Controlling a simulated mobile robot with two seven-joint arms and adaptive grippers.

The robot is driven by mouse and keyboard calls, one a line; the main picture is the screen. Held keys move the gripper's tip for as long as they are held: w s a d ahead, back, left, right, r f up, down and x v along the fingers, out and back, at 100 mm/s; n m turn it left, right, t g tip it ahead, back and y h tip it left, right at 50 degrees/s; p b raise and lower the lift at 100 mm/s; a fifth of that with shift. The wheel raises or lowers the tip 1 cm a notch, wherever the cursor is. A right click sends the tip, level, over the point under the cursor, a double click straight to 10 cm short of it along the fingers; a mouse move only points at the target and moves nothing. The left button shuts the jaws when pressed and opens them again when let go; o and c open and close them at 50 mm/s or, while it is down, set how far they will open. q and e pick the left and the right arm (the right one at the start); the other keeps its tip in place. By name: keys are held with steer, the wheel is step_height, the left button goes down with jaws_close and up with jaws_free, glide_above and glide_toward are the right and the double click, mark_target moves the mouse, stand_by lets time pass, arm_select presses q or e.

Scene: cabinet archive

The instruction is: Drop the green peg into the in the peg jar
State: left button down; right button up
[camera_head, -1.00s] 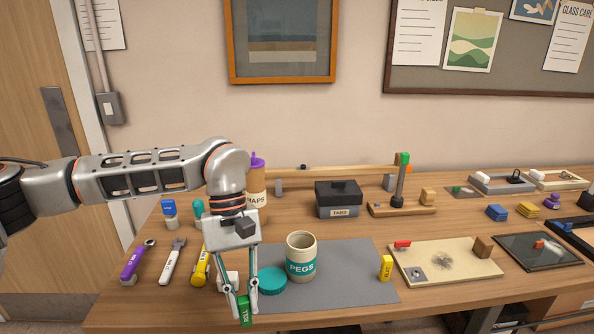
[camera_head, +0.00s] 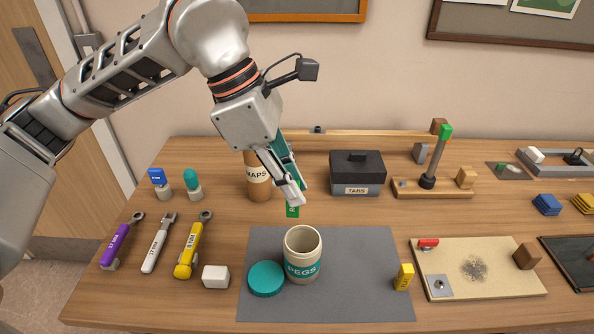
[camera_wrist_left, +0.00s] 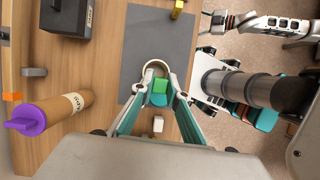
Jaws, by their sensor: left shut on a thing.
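The green peg (camera_head: 292,211) is held between the fingertips of my left gripper (camera_head: 291,196), which is shut on it. The peg hangs above and slightly behind the open peg jar (camera_head: 303,268), a cream jar with a teal PEGS label standing upright on the grey mat. In the left wrist view the peg (camera_wrist_left: 160,86) overlaps the near side of the jar's rim (camera_wrist_left: 152,64). The teal lid (camera_head: 266,279) lies on the mat left of the jar. My right gripper (camera_wrist_left: 210,22) shows small at the wrist view's upper right; its jaw state is unclear.
A yellow peg (camera_head: 403,277) stands on the grey mat (camera_head: 355,300) at right. A white block (camera_head: 215,277) and several tools lie left of the mat. The MAPS tube (camera_head: 259,182) and black TABS box (camera_head: 357,173) stand behind. The mat's front is clear.

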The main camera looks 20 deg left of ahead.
mark_target(292, 215)
arm_select(q)
steer(key=shift+s+f+b, duration=0.2)
steer(key=shift+f+b, duration=0.1)
steer(key=shift+f, duration=0.3)
steer(key=shift+f+b, duration=1.2)
steer(key=shift+f, duration=1.15)
steer(key=shift+w, duration=0.1)
steer(key=c, duration=1.9)
jaws_free()
steer(key=v, duration=1.2)
